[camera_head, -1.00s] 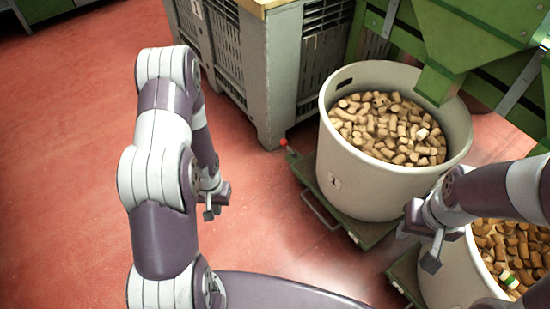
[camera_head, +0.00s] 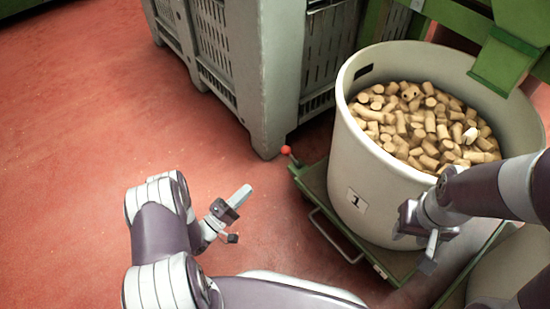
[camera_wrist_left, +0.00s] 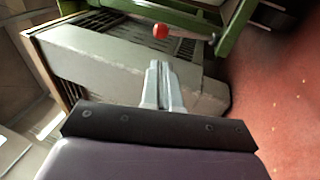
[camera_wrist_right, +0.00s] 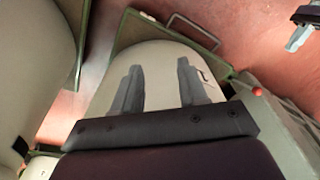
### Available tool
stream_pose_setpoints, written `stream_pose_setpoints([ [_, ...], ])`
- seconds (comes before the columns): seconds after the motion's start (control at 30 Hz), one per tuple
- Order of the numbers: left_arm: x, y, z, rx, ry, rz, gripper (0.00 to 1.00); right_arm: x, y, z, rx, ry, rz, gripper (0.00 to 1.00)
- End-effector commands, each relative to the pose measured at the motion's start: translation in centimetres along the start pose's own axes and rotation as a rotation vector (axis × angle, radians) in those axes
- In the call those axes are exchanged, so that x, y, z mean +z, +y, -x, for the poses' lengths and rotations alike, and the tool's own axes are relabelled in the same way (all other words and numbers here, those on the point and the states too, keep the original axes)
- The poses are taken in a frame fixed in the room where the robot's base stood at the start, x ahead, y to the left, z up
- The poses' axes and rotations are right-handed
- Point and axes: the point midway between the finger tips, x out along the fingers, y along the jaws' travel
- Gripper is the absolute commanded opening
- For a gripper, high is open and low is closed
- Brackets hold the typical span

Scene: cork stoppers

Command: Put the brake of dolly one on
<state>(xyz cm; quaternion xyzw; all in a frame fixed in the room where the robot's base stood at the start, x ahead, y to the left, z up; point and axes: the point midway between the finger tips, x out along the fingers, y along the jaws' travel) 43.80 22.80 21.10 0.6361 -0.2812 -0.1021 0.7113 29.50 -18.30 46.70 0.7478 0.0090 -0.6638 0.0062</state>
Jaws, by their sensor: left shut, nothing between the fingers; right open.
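Dolly one (camera_head: 316,182) is a low green platform under the pale bin (camera_head: 372,206) labelled 1. A brake lever with a red knob (camera_head: 286,150) stands up at its left corner. The knob shows beyond my left fingertips in the left wrist view (camera_wrist_left: 160,31) and at the right in the right wrist view (camera_wrist_right: 257,92). My left gripper (camera_head: 240,195) is shut and empty, left of and nearer than the knob, apart from it, fingers angled towards it. My right gripper (camera_head: 428,250) is open and empty in front of the bin; its two fingers are apart in the right wrist view (camera_wrist_right: 155,80).
A grey slatted crate (camera_head: 272,85) stands just behind the knob. The bin is full of corks (camera_head: 425,125). A green hopper frame (camera_head: 505,60) stands behind it. A second pale bin (camera_head: 512,262) is at the lower right. Red floor is clear on the left.

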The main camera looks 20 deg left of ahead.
Motion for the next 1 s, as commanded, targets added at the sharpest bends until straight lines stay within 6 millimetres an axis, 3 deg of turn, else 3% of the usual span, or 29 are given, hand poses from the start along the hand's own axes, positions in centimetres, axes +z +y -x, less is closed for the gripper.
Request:
stream_pose_setpoints([
  [0.37,-0.1,-0.2,-1.0,-0.003,-0.002,-0.005,0.0,0.1,0.0,-0.5,0.0,0.0,0.0,0.42],
  [0.8,0.0,-0.6,-10.0,-0.003,-0.003,-0.006,0.0,0.5,0.0,-4.0,0.0,0.0,0.0,0.42],
  [1.0,0.0,-0.5,-12.9,-0.004,-0.001,-0.005,0.0,0.7,0.0,-5.6,0.0,0.0,0.0,0.42],
])
